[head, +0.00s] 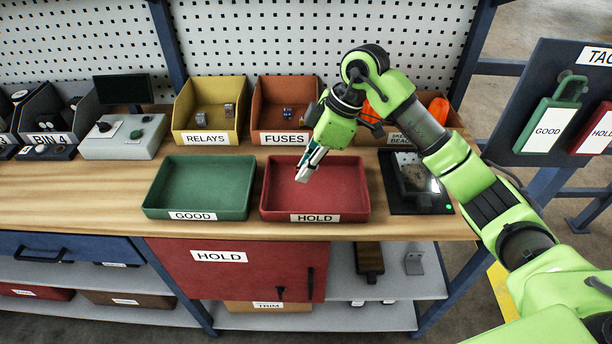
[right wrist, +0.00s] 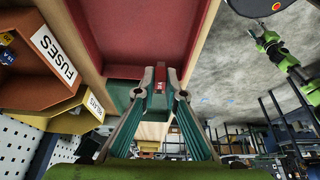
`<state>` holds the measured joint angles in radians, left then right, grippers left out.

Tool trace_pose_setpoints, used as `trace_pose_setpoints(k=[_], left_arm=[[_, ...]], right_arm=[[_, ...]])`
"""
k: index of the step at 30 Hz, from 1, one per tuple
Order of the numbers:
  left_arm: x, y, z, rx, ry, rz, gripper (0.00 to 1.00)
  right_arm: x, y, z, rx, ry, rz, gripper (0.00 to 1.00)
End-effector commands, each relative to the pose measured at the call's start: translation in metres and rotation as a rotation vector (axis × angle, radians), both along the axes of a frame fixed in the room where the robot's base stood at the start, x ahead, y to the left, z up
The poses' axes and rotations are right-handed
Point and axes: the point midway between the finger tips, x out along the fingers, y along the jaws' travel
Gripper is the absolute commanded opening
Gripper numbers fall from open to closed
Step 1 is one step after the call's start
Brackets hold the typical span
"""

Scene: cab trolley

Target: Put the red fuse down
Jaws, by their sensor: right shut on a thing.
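My right gripper (head: 304,172) is over the red HOLD tray (head: 345,195) in the head view, pointing down and to the left. In the right wrist view its fingers (right wrist: 167,82) are shut on the red fuse (right wrist: 172,78), which shows as a small dark red piece between the fingertips. In the head view the fuse is too small to make out. I cannot tell whether it touches the tray floor. The HOLD tray also shows in the right wrist view (right wrist: 130,30). My left gripper is not in view.
The green GOOD tray (head: 200,185) stands empty just left of the HOLD tray. The RELAYS bin (head: 205,125) and FUSES bin (head: 285,137) stand behind. A dark flat device (head: 435,203) lies to the right. The HOLD tray's visible floor is clear around the gripper.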

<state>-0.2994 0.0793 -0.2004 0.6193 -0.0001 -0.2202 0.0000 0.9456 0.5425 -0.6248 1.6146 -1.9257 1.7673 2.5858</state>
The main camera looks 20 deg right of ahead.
Motion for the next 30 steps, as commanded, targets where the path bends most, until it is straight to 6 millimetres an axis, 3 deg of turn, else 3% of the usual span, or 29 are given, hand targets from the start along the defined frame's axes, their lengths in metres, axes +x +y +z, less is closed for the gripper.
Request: trace_pose_setpoints(k=[3, 7, 14, 21, 30], left_arm=[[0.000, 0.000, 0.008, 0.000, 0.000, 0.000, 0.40], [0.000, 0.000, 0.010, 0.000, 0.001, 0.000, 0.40], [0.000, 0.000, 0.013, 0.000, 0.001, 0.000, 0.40], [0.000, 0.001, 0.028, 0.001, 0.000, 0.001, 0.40], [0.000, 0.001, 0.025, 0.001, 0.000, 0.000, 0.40]], right_arm=[[0.016, -0.004, -0.023, 0.001, 0.009, -0.002, 0.00], [0.029, -0.007, -0.039, 0.000, 0.006, 0.000, 0.00], [0.037, -0.009, -0.051, -0.001, 0.005, 0.002, 0.00], [0.038, -0.009, -0.080, 0.000, 0.006, 0.001, 0.00], [0.038, -0.010, -0.084, -0.001, 0.004, 0.002, 0.00]])
